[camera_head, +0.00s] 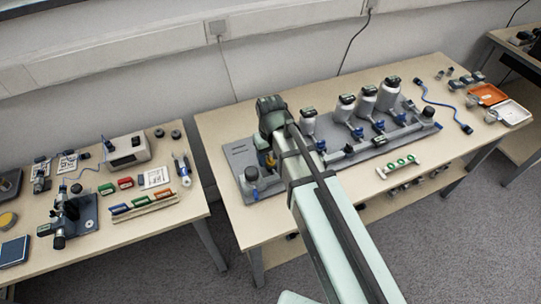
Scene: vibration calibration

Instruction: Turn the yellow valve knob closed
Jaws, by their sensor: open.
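The valve plate (365,152) is a long grey board on the middle table, carrying pipes, several grey bottles and blue valve handles. My arm reaches from the bottom of the view over its left part. My gripper (268,158) points down there, beside the arm, and is small and partly hidden; it is open. A small yellow patch, likely the yellow valve knob (271,160), shows right at the gripper. The arm and gripper cover most of it, so its angle and any contact with the fingers cannot be told.
A dark-capped fitting (252,174) stands left of my gripper. Grey bottles (366,98) stand along the plate's back. A rack with green-marked pieces (399,166) lies in front. Orange (487,94) and white trays (514,112) are at the right. The left table (110,235) holds instruments.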

